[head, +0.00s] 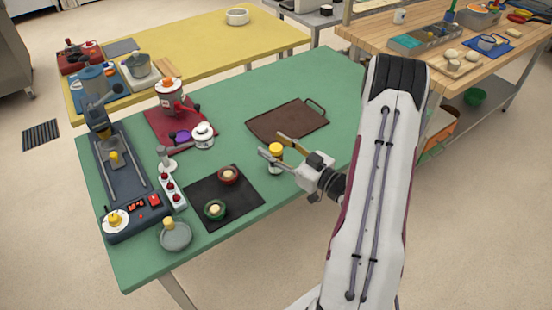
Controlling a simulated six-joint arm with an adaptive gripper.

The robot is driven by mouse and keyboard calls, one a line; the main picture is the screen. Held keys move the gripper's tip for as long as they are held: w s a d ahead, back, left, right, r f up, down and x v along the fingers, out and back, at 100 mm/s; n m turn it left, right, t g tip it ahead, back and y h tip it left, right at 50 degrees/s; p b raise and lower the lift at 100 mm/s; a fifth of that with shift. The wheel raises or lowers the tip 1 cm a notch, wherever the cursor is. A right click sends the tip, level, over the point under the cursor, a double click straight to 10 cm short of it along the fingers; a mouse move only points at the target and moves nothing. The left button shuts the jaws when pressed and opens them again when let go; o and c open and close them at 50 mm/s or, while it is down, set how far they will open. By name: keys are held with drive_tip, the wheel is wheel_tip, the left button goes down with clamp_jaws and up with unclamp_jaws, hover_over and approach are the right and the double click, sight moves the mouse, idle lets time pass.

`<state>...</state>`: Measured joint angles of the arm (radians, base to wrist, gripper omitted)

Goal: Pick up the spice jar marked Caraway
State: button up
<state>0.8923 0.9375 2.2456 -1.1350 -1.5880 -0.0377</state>
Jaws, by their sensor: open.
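A small jar with a yellow top (276,148) stands on the green table, right of its middle. Its label is too small to read, so I cannot tell whether it says Caraway. My gripper (271,145) comes in from the right, low over the table. It is open, with one finger on the far side of the jar and the other on its near left side. The jar appears to be between the fingers. I cannot tell whether either finger touches it.
A brown board (287,121) lies behind the jar. A black mat (205,207) with two small round pots lies front left. A dark machine (125,180) fills the table's left side, and a red mat (160,133) holds a grinder-like device. Green table is bare right of the board.

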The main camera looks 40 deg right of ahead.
idle(0.4)
drive_tip(key=c, duration=1.3)
drive_tip(key=shift+o, duration=0.2)
drive_tip(key=shift+r, duration=0.15)
drive_tip(key=shift+r, duration=4.85)
